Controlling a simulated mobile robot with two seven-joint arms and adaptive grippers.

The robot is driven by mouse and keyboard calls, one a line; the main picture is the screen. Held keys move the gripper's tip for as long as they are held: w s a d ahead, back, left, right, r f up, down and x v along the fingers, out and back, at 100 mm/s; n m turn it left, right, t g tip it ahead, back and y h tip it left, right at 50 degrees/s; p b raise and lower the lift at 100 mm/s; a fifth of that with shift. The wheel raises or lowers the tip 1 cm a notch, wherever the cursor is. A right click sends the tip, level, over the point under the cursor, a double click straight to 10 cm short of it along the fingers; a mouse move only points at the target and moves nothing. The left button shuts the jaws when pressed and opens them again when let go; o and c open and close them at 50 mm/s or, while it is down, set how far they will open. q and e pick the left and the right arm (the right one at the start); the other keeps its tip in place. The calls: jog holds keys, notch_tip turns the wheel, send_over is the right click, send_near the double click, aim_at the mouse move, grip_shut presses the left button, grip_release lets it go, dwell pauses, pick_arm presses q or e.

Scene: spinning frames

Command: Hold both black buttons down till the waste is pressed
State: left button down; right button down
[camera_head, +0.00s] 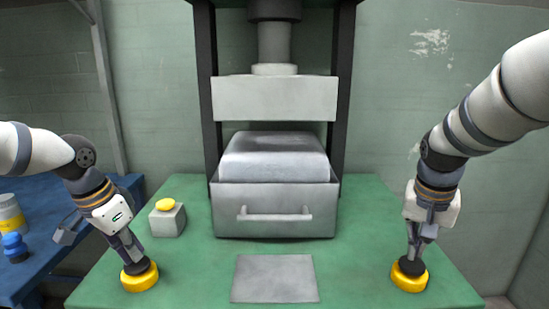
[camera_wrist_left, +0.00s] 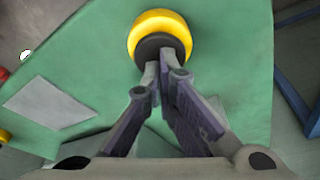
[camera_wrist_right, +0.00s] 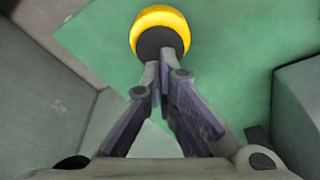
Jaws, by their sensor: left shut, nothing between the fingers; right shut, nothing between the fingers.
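Two black buttons on yellow bases stand on the green table, one at the left front and one at the right front. My left gripper (camera_head: 137,262) is shut and empty, its fingertips at the top of the left black button (camera_head: 139,270); it also shows in the left wrist view (camera_wrist_left: 155,46). My right gripper (camera_head: 411,257) is shut and empty, its tips at the top of the right black button (camera_head: 411,267), also in the right wrist view (camera_wrist_right: 157,42). The grey waste block (camera_head: 274,157) sits in the metal box (camera_head: 274,223), rising above its rim. The press plate (camera_head: 274,98) hangs above it with a gap.
A grey box with a yellow button (camera_head: 167,219) stands left of the metal box. A flat grey plate (camera_head: 274,279) lies at the table's front middle. A blue table (camera_head: 45,230) at the left holds a yellow-banded can (camera_head: 11,216) and a blue object (camera_head: 14,245).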

pick_arm(q)
jog(key=shift+f, duration=0.6)
pick_arm(e)
jog(key=shift+s+x, duration=0.25)
jog(key=shift+x, duration=1.05)
dwell(1.4)
jog(key=shift+a, duration=0.2)
